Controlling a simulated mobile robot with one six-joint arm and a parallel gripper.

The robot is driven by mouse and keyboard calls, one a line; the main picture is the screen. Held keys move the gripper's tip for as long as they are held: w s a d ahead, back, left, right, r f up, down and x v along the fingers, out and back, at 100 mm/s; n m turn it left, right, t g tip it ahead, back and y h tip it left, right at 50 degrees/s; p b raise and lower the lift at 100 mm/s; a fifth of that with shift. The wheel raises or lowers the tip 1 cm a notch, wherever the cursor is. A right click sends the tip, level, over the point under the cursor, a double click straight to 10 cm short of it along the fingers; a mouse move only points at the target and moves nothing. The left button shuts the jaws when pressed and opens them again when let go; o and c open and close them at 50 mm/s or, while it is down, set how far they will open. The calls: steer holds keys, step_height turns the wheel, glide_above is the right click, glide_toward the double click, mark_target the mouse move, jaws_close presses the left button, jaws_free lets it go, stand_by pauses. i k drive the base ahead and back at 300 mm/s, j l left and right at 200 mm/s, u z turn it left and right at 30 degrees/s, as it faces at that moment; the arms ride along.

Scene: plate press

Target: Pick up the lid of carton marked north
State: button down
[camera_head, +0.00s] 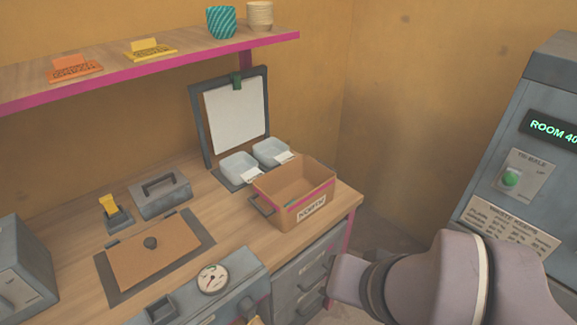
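The carton marked north (289,213) is an open-topped brown box with a pink band at the table's right end. Its white label (311,207) seems to read NORTH. Its top is open, and some small greenish thing shows inside, too small to tell. A flat brown panel with a dark round knob (180,243) lies on a dark grey mat (112,287) at the table's front left, apart from the carton; it looks like a lid. A grey arm link of mine fills the lower right.
Two pale trays (240,169) stand behind the carton, before an upright framed board (235,112). A grey handled block (160,196) and a yellow-topped stamp (113,211) stand behind the mat. A dial machine (195,297) is in front. A shelf (200,58) overhangs the back.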

mark_target(141, 255)
steer(key=u, duration=1.35)
